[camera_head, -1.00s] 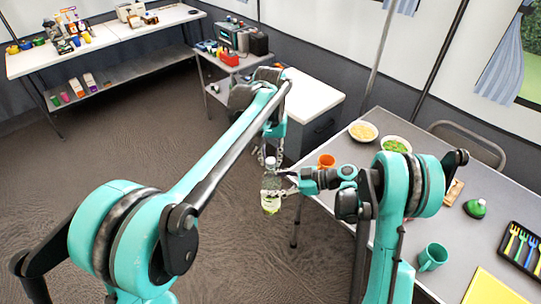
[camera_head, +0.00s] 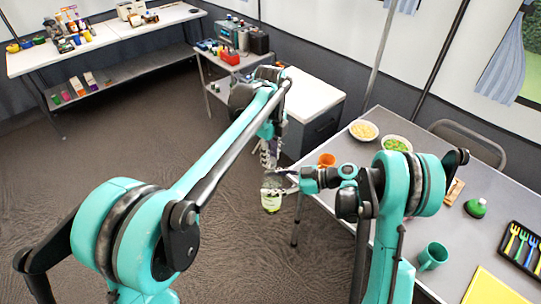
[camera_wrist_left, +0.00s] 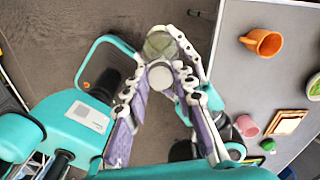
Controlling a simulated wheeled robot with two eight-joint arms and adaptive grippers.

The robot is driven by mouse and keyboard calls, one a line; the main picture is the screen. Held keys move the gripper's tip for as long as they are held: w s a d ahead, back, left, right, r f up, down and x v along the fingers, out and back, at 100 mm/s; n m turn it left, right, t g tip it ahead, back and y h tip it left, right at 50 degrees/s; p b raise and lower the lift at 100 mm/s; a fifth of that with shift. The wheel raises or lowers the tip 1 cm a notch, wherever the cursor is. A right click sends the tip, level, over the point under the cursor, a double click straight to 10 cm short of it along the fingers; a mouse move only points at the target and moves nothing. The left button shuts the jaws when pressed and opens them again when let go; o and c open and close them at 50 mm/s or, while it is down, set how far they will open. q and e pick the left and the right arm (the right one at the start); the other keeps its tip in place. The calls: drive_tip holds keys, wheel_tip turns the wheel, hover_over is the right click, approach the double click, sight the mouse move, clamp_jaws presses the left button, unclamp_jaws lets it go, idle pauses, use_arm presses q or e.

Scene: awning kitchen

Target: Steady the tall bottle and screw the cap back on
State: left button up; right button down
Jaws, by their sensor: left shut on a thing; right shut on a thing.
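The tall bottle (camera_head: 271,201) is upright, off the floor beside the table, with clear glass and a greenish lower part. My right gripper (camera_head: 273,183) is shut around its body from the right. My left gripper (camera_head: 269,158) is above, pointing down, with its fingers shut on the cap at the bottle's top. In the left wrist view the round white cap (camera_wrist_left: 160,76) sits between the left fingers, and the greenish bottle (camera_wrist_left: 160,44) shows beyond it. The fingers hide the neck, so I cannot tell how far the cap is threaded.
The grey table (camera_head: 395,207) stands at right. It holds an orange mug (camera_head: 326,160), two bowls, a teal mug (camera_head: 433,256), a green-topped item (camera_head: 475,208) and a cutlery tray (camera_head: 520,248). A white-topped cabinet (camera_head: 310,100) stands behind the grippers. Open floor lies to the left.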

use_arm(q)
drive_tip(key=m, duration=0.7)
drive_tip(key=shift+w, duration=0.1)
drive_tip(key=m, duration=0.5)
drive_tip(key=shift+d, duration=0.1)
drive_tip(key=o, duration=0.6)
drive_tip(key=shift+o, duration=0.2)
drive_tip(key=shift+r, duration=2.2)
drive_tip(key=shift+c, duration=0.4)
